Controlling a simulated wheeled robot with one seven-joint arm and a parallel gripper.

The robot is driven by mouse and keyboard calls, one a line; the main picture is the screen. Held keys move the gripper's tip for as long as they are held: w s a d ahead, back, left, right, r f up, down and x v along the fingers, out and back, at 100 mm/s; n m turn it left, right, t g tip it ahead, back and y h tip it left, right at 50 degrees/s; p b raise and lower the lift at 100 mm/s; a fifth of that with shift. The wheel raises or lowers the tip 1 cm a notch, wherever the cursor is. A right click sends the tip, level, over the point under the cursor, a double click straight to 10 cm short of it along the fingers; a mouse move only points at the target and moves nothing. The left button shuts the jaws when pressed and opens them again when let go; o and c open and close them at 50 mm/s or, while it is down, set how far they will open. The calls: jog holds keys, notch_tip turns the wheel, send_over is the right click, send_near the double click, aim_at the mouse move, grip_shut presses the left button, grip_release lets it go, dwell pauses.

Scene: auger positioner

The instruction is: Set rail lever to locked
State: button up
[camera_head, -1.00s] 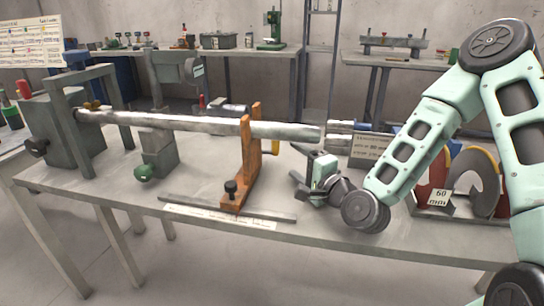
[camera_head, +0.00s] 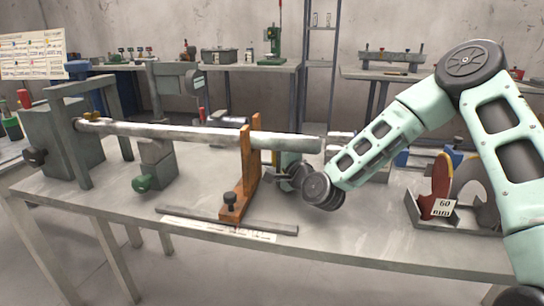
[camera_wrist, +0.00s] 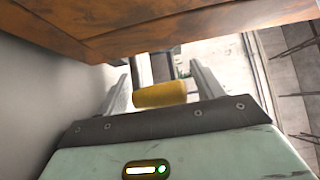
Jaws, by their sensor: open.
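The orange stand (camera_head: 246,176) carries the long metal bar and sits on the flat rail (camera_head: 275,228). A yellow lever grip (camera_wrist: 160,94) shows in the wrist view, lying crosswise in the space between my fingers. My gripper (camera_wrist: 158,82) is open, with one finger on each side of the grip; I cannot tell whether either touches it. In the head view, my gripper (camera_head: 284,168) is just right of the stand, below the bar and partly hidden by my wrist. The stand's orange underside fills the top of the wrist view.
The long bar (camera_head: 190,132) runs just above my gripper. A black knob (camera_head: 230,199) is at the stand's foot. A green-knobbed support (camera_head: 158,165) stands to the left. A holder with a 60 mm label (camera_head: 445,207) is to the right. The table front right is clear.

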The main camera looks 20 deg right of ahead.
jog(key=c, duration=1.4)
jog(key=shift+w+y, duration=0.1)
jog(key=shift+y, duration=0.2)
jog(key=shift+w+d+n+g+y, duration=0.1)
jog(key=shift+w+n+g+y, duration=0.2)
jog(key=shift+n+y, duration=0.4)
jog(key=shift+w+d+n+g+y, duration=0.15)
jog(key=shift+n+g+y, duration=0.3)
jog(key=shift+y, duration=0.35)
jog(key=shift+w+a+n+g+y+p, duration=0.1)
jog(key=shift+w+n+g+y+p, duration=0.3)
jog(key=shift+n+g+y, duration=0.45)
jog(key=shift+w+a+n+g+y+p, duration=0.1)
jog(key=shift+w+n+g+y+p, duration=0.3)
jog(key=shift+n+y, duration=0.6)
jog(key=shift+s+g+y, duration=0.1)
jog(key=shift+g+y, duration=0.2)
jog(key=shift+y, duration=0.15)
jog(key=o, duration=1.4)
